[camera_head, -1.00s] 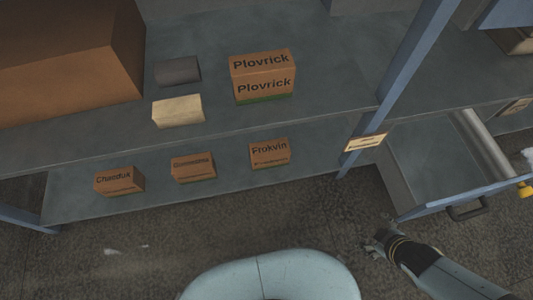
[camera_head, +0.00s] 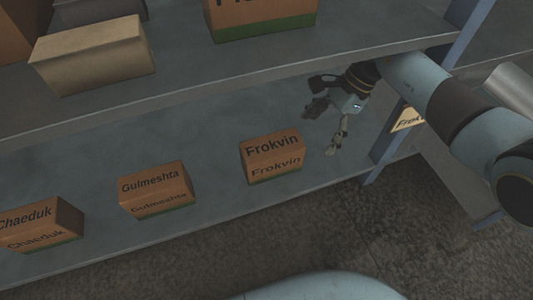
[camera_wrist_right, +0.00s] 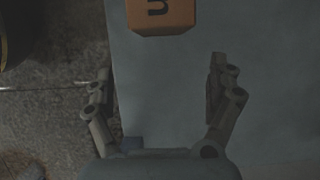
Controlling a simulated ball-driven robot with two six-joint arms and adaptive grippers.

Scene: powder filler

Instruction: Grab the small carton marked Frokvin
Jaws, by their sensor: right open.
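The small carton marked Frokvin (camera_head: 273,157) stands on the lower shelf in the head view. It is brown with a green band at its bottom. My right gripper (camera_head: 323,128) is open and empty, to the right of the carton and apart from it, over the lower shelf. In the right wrist view, the end of an orange-brown carton (camera_wrist_right: 160,14) shows at the top edge, beyond the two spread fingers of my right gripper (camera_wrist_right: 160,85). My left gripper is not in view.
Cartons marked Gulmeshta (camera_head: 156,190) and Chaeduk (camera_head: 40,226) stand to the left on the same lower shelf (camera_head: 222,190). The upper shelf (camera_head: 190,85) holds a tan block (camera_head: 92,56) and a larger carton (camera_head: 262,20). A blue post (camera_head: 390,165) stands right of the gripper.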

